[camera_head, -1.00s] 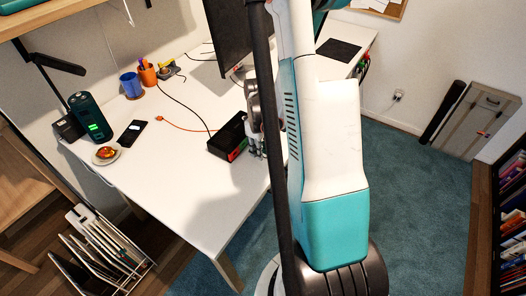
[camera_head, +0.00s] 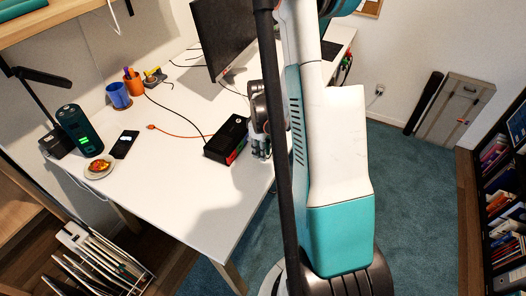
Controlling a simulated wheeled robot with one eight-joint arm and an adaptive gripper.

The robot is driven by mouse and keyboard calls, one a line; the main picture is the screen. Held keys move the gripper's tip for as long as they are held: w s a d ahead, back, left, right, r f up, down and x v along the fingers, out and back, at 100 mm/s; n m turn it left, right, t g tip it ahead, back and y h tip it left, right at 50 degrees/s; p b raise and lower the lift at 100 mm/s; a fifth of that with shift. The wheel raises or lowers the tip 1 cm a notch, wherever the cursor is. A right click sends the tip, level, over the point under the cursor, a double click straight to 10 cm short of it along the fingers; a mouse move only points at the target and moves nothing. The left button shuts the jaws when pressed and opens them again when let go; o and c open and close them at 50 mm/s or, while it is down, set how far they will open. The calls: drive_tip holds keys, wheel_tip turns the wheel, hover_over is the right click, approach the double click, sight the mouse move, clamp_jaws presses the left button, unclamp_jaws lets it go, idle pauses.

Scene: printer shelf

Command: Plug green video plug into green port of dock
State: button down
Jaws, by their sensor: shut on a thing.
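The dock (camera_head: 226,138) is a black box on the white desk, with red and green marks on the side facing the front right. My gripper (camera_head: 260,150) is just right of the dock, beside its marked side, and partly hidden behind my own arm. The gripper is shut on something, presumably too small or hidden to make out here. The green video plug cannot be told apart in this view. I cannot tell whether anything touches the green port.
An orange cable (camera_head: 178,131) and a black cable run across the desk to the dock's left. A monitor (camera_head: 224,38) stands behind. A phone (camera_head: 125,144), a plate of food (camera_head: 99,167) and a dark speaker (camera_head: 77,128) are at the left. The front desk area is clear.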

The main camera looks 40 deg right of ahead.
drive_tip(key=shift+w+a, duration=0.25)
drive_tip(key=shift+w, duration=0.55)
drive_tip(key=shift+w+a, duration=0.3)
drive_tip(key=shift+w, duration=0.45)
drive_tip(key=shift+w+a, duration=0.25)
drive_tip(key=shift+w, duration=0.55)
drive_tip(key=shift+b, duration=0.6)
drive_tip(key=shift+w+a, duration=0.2)
drive_tip(key=shift+w, duration=0.4)
drive_tip(key=c, duration=1.4)
unclamp_jaws()
